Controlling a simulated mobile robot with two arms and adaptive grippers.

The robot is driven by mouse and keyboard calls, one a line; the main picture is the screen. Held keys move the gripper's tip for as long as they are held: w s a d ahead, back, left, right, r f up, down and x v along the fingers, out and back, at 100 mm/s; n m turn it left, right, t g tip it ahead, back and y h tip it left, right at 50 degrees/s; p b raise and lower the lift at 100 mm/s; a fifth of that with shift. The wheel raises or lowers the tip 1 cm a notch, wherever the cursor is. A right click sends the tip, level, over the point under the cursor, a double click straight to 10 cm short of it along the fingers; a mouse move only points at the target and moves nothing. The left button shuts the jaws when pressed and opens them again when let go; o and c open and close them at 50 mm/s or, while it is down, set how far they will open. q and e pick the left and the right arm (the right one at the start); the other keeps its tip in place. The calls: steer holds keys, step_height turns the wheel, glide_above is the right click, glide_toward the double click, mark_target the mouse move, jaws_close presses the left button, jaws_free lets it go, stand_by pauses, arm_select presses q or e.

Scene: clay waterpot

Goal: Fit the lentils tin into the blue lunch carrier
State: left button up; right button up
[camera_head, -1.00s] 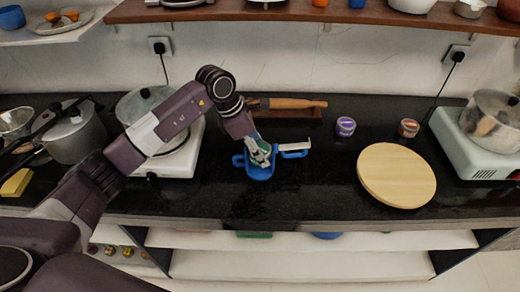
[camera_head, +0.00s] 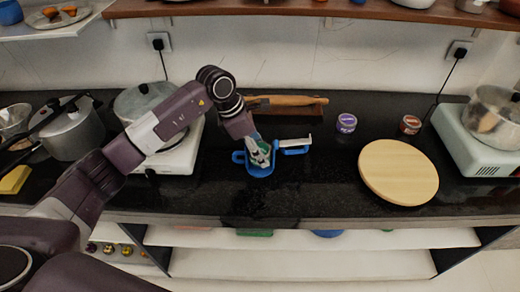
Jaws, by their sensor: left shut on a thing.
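The blue lunch carrier (camera_head: 261,171) stands on the black counter near the middle, with blue side handles or clips and a pale strip to its right. My left gripper (camera_head: 261,161) points down at the carrier's open top. It is shut on a small tin with a little green showing, which I take for the lentils tin (camera_head: 264,150). The fingers hide most of this tin, and I cannot tell how deep it sits in the carrier or whether it touches the walls. My right gripper is not in view.
A purple tin (camera_head: 346,123) and a reddish tin (camera_head: 410,124) stand to the right. A round wooden board (camera_head: 398,173) lies near the counter's front edge. A rolling pin (camera_head: 285,101) lies behind the carrier. Stoves with pots flank both sides. Counter in front is clear.

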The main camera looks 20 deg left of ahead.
arm_select(q)
steer(key=shift+f, duration=0.1)
stand_by(0.4)
steer(key=shift+f+b, duration=0.6)
steer(key=shift+b, duration=0.1)
steer(key=shift+f, duration=0.2)
steer(key=shift+f+b, duration=0.45)
steer(key=shift+b, duration=0.15)
steer(key=o, duration=1.8)
steer(key=shift+r, duration=0.1)
